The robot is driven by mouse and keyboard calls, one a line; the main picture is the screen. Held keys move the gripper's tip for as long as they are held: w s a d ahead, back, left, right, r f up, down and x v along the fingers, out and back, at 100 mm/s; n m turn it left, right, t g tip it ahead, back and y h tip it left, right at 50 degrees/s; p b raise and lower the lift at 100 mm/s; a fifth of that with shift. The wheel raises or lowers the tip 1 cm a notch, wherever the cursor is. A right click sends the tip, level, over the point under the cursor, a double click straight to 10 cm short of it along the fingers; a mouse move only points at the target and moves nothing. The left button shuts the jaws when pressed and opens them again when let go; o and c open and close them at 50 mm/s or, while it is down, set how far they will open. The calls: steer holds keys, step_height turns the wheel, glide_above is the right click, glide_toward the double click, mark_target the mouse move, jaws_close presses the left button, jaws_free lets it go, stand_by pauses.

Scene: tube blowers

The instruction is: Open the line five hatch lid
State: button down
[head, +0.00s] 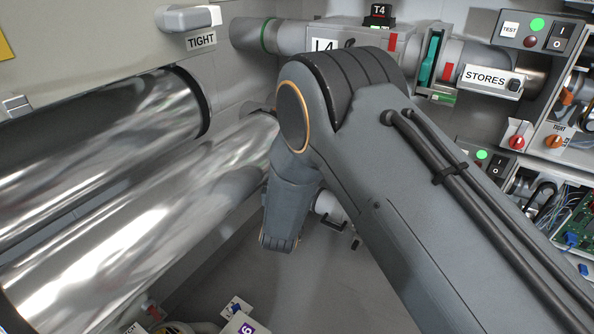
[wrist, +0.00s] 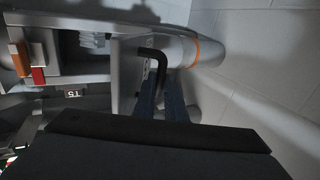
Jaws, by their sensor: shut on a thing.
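In the wrist view, my gripper (wrist: 161,103) reaches up from the dark wrist body, its two bluish fingers close together around the lower end of a black bent handle (wrist: 158,60). The handle stands beside a grey hatch box (wrist: 90,72) on a pipe with an orange ring. A small T5 label (wrist: 73,94) shows upside down on this unit. A grey panel (wrist: 125,65) at the handle's side looks like the lid; how far it stands open I cannot tell. In the head view my arm hides the gripper and most of line five.
In the head view, the line four box (head: 340,38) with a T4 tag (head: 380,12) sits on the upper pipe. Large shiny tubes (head: 130,215) fill the left. Switch panels (head: 540,35) stand at right. A pale wall (wrist: 265,60) closes the wrist view's right side.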

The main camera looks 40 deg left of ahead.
steer(key=shift+a, duration=0.15)
steer(key=c, duration=1.8)
jaws_free()
steer(key=shift+s, duration=0.1)
steer(key=shift+v, duration=3.9)
